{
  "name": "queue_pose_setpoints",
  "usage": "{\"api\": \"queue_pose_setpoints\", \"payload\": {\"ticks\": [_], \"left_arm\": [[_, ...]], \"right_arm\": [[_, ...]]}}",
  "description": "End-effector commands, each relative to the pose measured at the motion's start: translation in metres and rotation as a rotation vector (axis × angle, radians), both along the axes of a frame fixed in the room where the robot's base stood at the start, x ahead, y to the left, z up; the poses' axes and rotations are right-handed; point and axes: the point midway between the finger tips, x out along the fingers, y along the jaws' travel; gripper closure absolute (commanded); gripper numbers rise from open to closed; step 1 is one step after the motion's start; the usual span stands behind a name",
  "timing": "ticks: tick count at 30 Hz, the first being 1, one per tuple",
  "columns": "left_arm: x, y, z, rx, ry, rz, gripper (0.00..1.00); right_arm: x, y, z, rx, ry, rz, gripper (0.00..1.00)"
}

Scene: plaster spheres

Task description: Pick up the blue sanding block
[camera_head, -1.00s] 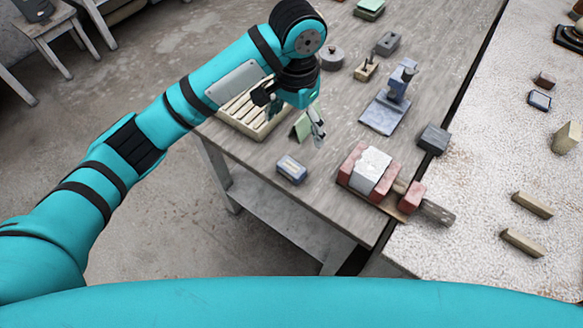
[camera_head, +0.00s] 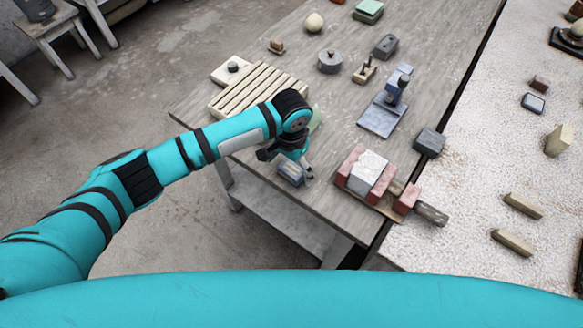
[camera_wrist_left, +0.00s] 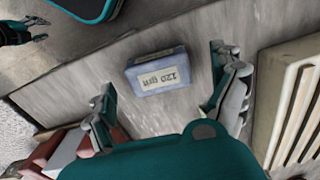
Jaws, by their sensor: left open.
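The blue sanding block (camera_head: 291,174) lies on the wooden table near its front edge, partly hidden by my left gripper in the head view. In the left wrist view the sanding block (camera_wrist_left: 158,74) shows a pale label reading "120 grit". My left gripper (camera_head: 289,166) is above the block, and its open fingers (camera_wrist_left: 168,88) stand on either side of the block in the picture, with gaps to it. It holds nothing. Another gripper, apparently my right one (camera_wrist_left: 22,32), shows at the top left of the left wrist view; its jaw state is unclear.
Red bricks around a white block (camera_head: 368,172) stand just right of the gripper. A slatted rack (camera_head: 258,92) lies behind the arm. A blue stand (camera_head: 388,105), a dark grey block (camera_head: 429,142) and a round weight (camera_head: 330,61) are farther back.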

Motion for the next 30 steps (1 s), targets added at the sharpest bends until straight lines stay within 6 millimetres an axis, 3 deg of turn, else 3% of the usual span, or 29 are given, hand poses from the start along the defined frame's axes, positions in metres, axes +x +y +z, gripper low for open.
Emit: {"api": "queue_pose_setpoints", "payload": {"ticks": [5, 12, 25, 30], "left_arm": [[-0.001, -0.001, -0.017, -0.001, 0.001, -0.001, 0.06], [0.000, -0.001, -0.018, -0.002, -0.001, -0.001, 0.07], [0.000, -0.001, -0.017, -0.002, -0.001, 0.000, 0.63], [0.000, -0.002, -0.017, -0.002, -0.001, 0.000, 0.66]], "right_arm": [[0.000, 0.000, 0.004, 0.000, 0.000, -0.001, 0.60], [0.000, 0.000, 0.003, 0.000, 0.000, -0.001, 0.60], [0.000, 0.003, 0.003, 0.004, 0.000, -0.003, 0.60], [0.000, 0.004, 0.003, 0.004, 0.000, -0.002, 0.60]]}}
